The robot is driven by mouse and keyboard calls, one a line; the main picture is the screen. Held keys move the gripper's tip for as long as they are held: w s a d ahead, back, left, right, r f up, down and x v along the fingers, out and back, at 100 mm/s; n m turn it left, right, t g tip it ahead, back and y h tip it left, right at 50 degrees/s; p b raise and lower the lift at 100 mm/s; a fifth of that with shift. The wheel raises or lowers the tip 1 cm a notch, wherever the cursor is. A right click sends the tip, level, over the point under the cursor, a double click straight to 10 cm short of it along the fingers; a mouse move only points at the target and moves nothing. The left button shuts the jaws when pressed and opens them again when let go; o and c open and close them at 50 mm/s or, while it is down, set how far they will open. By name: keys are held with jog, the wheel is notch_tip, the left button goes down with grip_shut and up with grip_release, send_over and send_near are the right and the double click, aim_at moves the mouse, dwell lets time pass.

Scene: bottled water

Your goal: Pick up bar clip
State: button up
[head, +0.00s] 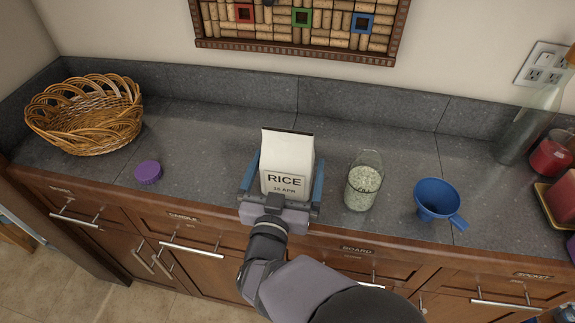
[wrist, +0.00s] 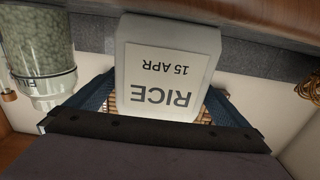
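I do not see a bar clip in either view. The fingers also show in the wrist view (wrist: 165,100). A thin gap seems to show beside the bag, but contact is unclear. What lies behind the bag is hidden.
A glass jar of pale grains (head: 364,183) and a blue funnel (head: 437,199) stand to the right. A purple lid (head: 148,172) and wicker basket (head: 88,115) are left. A bottle (head: 525,130) and red candle (head: 551,155) are far right. The counter (head: 215,150) left of the bag is clear.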

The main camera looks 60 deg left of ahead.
aim_at(285, 178)
jog(key=shift+r, duration=0.1)
jog(key=shift+r, duration=0.2)
jog(key=b+v, duration=0.1)
jog(key=v, duration=0.6)
jog(key=shift+s+d+f, duration=0.1)
jog(key=shift+s+d, duration=0.05)
jog(key=shift+s, duration=0.05)
jog(key=shift+c, duration=1)
